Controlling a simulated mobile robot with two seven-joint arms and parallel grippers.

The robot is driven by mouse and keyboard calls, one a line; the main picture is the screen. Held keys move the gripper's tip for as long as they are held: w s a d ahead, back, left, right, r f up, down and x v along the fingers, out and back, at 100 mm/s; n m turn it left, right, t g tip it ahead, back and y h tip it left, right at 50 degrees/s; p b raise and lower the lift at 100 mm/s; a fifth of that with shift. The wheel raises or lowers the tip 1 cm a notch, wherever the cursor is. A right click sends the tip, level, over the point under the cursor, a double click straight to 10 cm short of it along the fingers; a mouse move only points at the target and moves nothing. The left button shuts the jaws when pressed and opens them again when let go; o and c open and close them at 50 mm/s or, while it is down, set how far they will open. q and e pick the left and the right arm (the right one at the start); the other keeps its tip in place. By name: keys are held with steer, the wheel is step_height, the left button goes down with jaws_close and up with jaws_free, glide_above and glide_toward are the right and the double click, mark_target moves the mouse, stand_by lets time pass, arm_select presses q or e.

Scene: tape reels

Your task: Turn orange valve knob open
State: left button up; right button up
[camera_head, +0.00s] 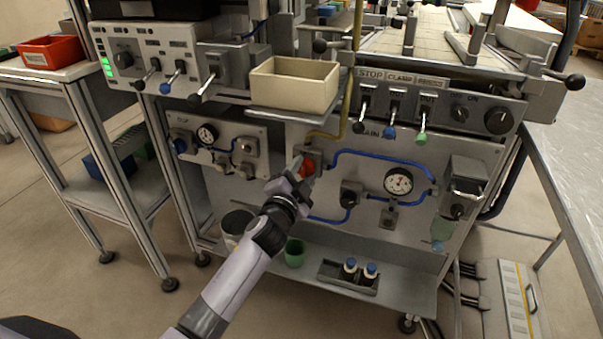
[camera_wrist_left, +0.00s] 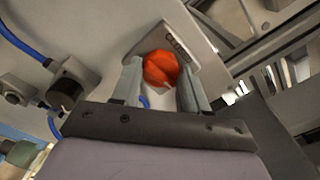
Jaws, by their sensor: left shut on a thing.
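The orange valve knob (camera_head: 308,167) is on the machine's grey lower panel, below the cream bin. In the left wrist view the orange knob (camera_wrist_left: 160,69) sits between my left gripper's two fingers, in front of a plate with lettering on it. My left gripper (camera_head: 303,168) reaches up to the panel from below and is shut on the knob. It also shows in the left wrist view (camera_wrist_left: 161,88), with a finger on each side of the knob. The knob's base is partly hidden by the fingers. My right gripper is not in view.
The cream bin (camera_head: 293,84) juts out above the knob. Blue tubing (camera_head: 365,154) and a pressure gauge (camera_head: 398,181) are to the right. A lower shelf (camera_head: 400,285) holds a green cup (camera_head: 294,252) and a small tray (camera_head: 335,276) with blue-capped bottles. Open floor lies at the left.

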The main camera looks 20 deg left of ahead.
arm_select(q)
steer(key=shift+f+m, duration=0.1)
steer(key=shift+m, duration=0.3)
steer(key=o, duration=1.1)
steer(key=shift+c, duration=0.2)
steer(key=shift+s, duration=0.6)
steer(key=s+p, duration=0.1)
steer(key=s, duration=0.5)
steer(key=shift+a, duration=0.15)
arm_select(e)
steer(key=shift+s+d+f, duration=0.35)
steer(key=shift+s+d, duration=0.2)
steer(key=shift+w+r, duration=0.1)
